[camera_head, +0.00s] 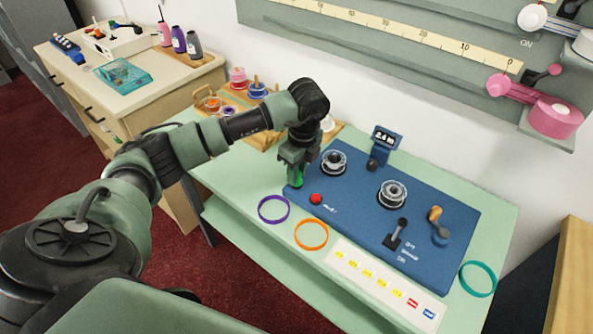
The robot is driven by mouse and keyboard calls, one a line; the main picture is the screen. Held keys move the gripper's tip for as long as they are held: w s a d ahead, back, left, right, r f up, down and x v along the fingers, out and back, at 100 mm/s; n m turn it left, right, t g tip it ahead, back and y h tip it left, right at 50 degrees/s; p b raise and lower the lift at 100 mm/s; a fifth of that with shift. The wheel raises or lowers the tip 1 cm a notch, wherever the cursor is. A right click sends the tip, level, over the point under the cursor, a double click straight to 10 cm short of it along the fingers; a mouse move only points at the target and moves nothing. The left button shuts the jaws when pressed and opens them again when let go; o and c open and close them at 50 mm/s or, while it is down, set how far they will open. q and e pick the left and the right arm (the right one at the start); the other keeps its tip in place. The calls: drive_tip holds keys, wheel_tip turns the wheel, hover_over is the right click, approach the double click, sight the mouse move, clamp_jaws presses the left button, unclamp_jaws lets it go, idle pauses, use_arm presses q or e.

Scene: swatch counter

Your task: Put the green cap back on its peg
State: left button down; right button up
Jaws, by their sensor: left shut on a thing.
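My left gripper (297,178) points down over the left end of the blue machine panel (365,235). It is shut on a small bright green thing, which looks like the green cap (299,181), mostly hidden by the fingers. I cannot tell whether the cap touches the panel. A wooden board with upright pegs (256,82) stands behind the arm at the back left of the table and holds several coloured spools or caps. My arm hides part of this board, and I cannot tell which peg is the green cap's. My right gripper is not in view.
A red button (316,198), two metal spindles, a small display (384,139) and levers stand on the panel. Purple (261,214), orange (324,245) and teal (463,277) rings lie on the green table (225,185). A label strip (385,283) lies in front. A wooden cabinet (160,95) stands left.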

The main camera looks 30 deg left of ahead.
use_arm(q)
drive_tip(key=shift+f, duration=0.2)
drive_tip(key=c, duration=1.2)
unclamp_jaws()
drive_tip(key=shift+o, duration=0.2)
drive_tip(key=shift+r, duration=0.1)
wheel_tip(320, 180, up, 7)
drive_tip(key=p, duration=0.5)
